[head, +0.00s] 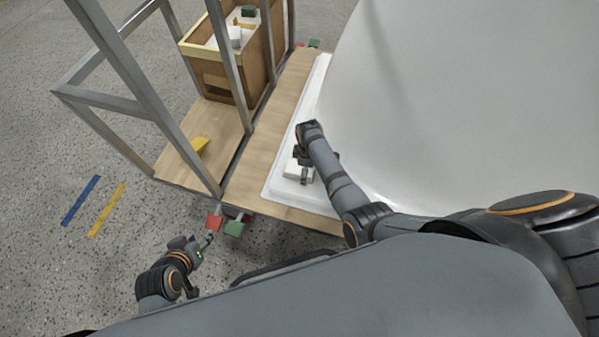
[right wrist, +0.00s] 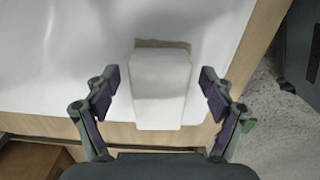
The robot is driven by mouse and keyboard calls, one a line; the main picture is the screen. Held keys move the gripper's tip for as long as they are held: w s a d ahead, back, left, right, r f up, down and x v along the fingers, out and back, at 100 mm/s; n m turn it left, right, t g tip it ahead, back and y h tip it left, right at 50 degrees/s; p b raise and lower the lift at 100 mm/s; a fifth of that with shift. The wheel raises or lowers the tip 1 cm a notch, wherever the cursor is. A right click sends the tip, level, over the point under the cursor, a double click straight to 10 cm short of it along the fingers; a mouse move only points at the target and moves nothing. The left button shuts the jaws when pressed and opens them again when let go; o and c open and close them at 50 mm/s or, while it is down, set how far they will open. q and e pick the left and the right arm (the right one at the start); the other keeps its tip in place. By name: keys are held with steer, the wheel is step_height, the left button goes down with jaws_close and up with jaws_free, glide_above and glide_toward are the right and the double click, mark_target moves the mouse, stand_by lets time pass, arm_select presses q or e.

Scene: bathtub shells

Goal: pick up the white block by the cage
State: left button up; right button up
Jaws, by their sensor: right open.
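The white block (head: 291,168) lies on the white rim of the tub shell, beside the metal cage (head: 152,100). It also shows in the right wrist view (right wrist: 160,90), upright in the picture between the spread fingers. My right gripper (head: 305,176) is at the block in the head view, partly hidden by its own arm. In the right wrist view my right gripper (right wrist: 161,100) is open, with a gap on each side of the block. My left gripper (head: 209,240) is low at the left, over the floor near a red block; its finger gap is too small to tell.
A wooden crate (head: 222,80) with white, green and yellow pieces stands inside the cage. A yellow block (head: 200,145) lies on the cage's wooden base. Red (head: 214,222) and green (head: 234,228) blocks are at the front edge. The big white tub shell (head: 470,90) fills the right side.

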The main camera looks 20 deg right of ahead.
steer(key=c, duration=0.9)
steer(key=shift+o, duration=0.2)
steer(key=shift+r, duration=0.2)
